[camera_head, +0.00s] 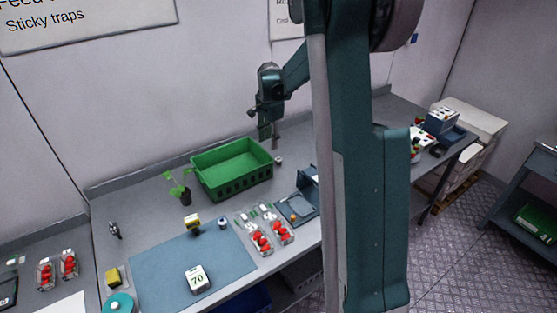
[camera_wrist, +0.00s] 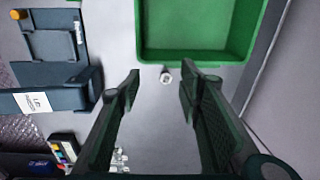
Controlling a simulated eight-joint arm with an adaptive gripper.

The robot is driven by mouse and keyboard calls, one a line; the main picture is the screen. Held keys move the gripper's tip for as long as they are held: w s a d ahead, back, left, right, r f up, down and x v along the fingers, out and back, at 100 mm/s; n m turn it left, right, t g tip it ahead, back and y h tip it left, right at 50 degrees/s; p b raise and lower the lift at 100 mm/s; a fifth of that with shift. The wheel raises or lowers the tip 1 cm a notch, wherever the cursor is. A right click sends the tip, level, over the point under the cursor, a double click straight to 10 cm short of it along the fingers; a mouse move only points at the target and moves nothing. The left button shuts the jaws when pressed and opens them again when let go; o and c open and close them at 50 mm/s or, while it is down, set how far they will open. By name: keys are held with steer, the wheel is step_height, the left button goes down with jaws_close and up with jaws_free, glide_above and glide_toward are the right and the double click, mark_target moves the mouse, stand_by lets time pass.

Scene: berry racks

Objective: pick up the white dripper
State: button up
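The white dripper is a small, pale, round piece (camera_wrist: 166,76) on the grey bench, just outside the wall of the green crate. In the head view it is the small light spot (camera_head: 278,160) right of the crate. My gripper (camera_head: 272,140) hangs above the bench near it, pointing down. In the wrist view my gripper (camera_wrist: 160,82) is open, with a finger on either side and nothing held. The dripper appears between the fingertips there, nearer the right one. The gap in height is hard to judge.
The green crate (camera_head: 208,184) stands close beside the dripper. A dark blue device (camera_wrist: 52,44) with an orange ball lies to the left in the wrist view. Strawberry punnets (camera_head: 262,240), a seedling (camera_head: 184,191) and a blue mat (camera_head: 160,270) are further off on the bench.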

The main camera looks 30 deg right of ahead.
mark_target(279, 159)
steer(key=shift+w+d+f+m+g+p, duration=0.15)
steer(key=shift+w+d+f+m+p, duration=0.35)
steer(key=shift+d+f, duration=0.75)
steer(key=shift+w+d+f+m+g+p, duration=0.25)
steer(key=shift+w+d+f+m, duration=0.4)
steer(key=shift+d+f, duration=0.55)
steer(key=shift+w+d+f+m+g+p, duration=0.1)
steer(key=shift+w+d+f+m+p, duration=0.45)
steer(key=shift+d+f, duration=0.65)
steer(key=shift+w+d, duration=0.1)
steer(key=shift+f, duration=1.2)
steer(key=shift+f, duration=0.15)
steer(key=shift+f, duration=2.45)
steer(key=c, duration=0.7)
